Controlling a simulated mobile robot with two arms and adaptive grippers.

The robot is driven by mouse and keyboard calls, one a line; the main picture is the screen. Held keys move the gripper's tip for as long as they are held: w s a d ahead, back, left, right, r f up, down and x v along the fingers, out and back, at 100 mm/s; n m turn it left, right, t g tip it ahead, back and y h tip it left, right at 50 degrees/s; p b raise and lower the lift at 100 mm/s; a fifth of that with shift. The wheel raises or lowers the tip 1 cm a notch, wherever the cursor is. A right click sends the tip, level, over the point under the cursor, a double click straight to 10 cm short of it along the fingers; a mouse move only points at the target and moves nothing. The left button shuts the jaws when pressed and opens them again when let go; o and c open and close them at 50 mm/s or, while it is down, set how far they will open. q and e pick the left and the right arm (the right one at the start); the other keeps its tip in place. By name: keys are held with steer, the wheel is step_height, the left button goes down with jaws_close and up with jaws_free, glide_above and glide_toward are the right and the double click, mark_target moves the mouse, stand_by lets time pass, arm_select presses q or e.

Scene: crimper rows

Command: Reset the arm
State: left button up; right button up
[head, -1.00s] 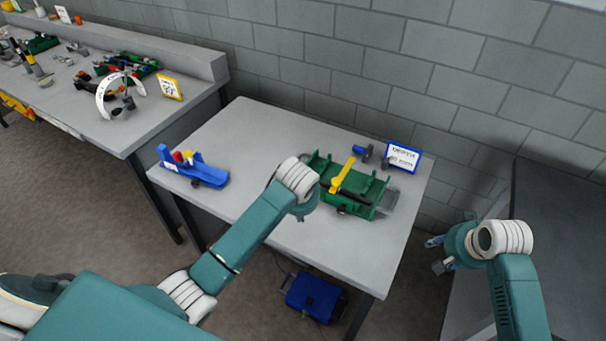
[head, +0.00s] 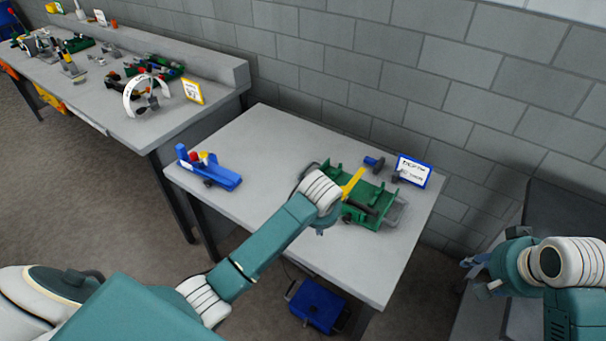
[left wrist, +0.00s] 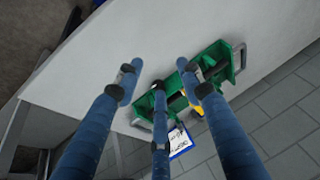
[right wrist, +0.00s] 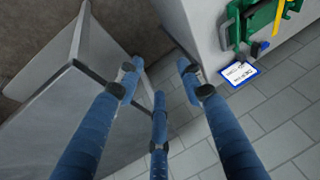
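My left arm reaches over the grey table (head: 262,135) in the head view; its wrist hides most of the left gripper there. In the left wrist view the left gripper (left wrist: 158,78) has its three blue fingers spread and empty. The green tray (left wrist: 228,62) lies beyond the fingertips; I cannot tell the gap. My right gripper (head: 480,272) is at the right of the head view, off the table's right side. In the right wrist view the right gripper (right wrist: 158,80) has spread fingers with nothing between them.
The green tray (head: 372,216) holds a yellow-handled tool (head: 353,184). A blue-framed sign (head: 414,171) stands behind it. A blue holder (head: 212,175) is at the table's left. A blue box (head: 317,305) is on the floor. A dark-topped surface (head: 565,215) stands at right, by the block wall.

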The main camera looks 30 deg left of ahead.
steer(key=shift+s+a+r, duration=0.1)
steer(key=shift+s+r, duration=0.1)
steer(key=shift+r, duration=0.2)
